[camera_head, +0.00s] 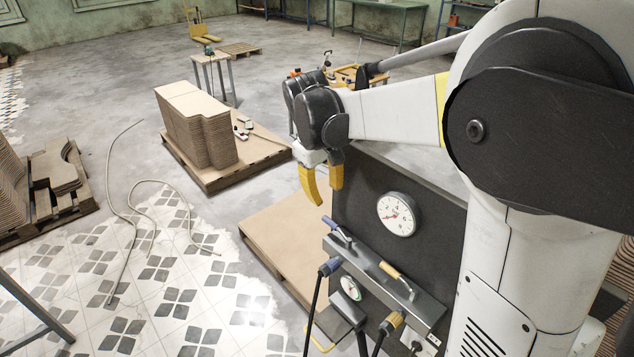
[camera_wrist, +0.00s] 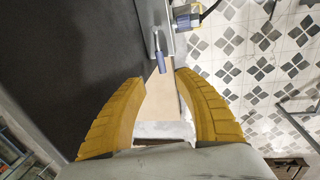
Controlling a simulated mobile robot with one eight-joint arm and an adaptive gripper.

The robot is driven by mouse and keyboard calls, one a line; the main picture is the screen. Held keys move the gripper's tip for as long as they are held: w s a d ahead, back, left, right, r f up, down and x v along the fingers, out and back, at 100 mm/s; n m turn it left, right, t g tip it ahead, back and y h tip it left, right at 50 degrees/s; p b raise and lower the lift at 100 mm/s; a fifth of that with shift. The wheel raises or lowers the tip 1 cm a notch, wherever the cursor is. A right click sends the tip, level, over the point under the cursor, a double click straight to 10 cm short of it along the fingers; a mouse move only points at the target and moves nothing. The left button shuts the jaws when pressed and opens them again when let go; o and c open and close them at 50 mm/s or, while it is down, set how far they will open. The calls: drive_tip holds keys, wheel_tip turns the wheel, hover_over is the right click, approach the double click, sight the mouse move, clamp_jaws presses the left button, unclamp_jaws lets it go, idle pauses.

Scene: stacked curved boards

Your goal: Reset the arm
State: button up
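My gripper (camera_head: 322,186) shows in the head view at the end of my white arm, pointing down beside a dark panel. Its two yellow fingers also show in the wrist view (camera_wrist: 158,98), curved and spread apart with an empty gap between them. The gripper is open and holds nothing. The arm is bent, with its forearm reaching left across the top of the panel. The dark panel (camera_head: 352,180) with a white gauge (camera_head: 397,214) stands just right of the fingers. I cannot tell whether the fingers touch it.
A stack of curved boards (camera_head: 195,125) stands on a pallet at centre left. More boards (camera_head: 60,180) lie at the far left. An empty-topped pallet (camera_head: 285,235) is below the gripper. Cables (camera_head: 135,215) lie on the tiled floor. A small table (camera_head: 212,72) stands behind.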

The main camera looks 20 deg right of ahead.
drive_tip(key=s+a+f+m+t+y+b, duration=0.1)
drive_tip(key=s+a+f+m+t+b, duration=0.1)
drive_tip(key=s, duration=0.7)
drive_tip(key=s+a+f+m+t+y+b, duration=0.1)
drive_tip(key=s+a+f+t+b, duration=0.1)
drive_tip(key=s, duration=0.8)
drive_tip(key=a+t+b, duration=0.1)
drive_tip(key=t+b, duration=0.1)
drive_tip(key=shift+s+a+f+m+t+b, duration=0.2)
drive_tip(key=shift+a+f+m+t+b, duration=0.1)
drive_tip(key=shift+a+f+m+b, duration=0.1)
drive_tip(key=shift+d, duration=0.1)
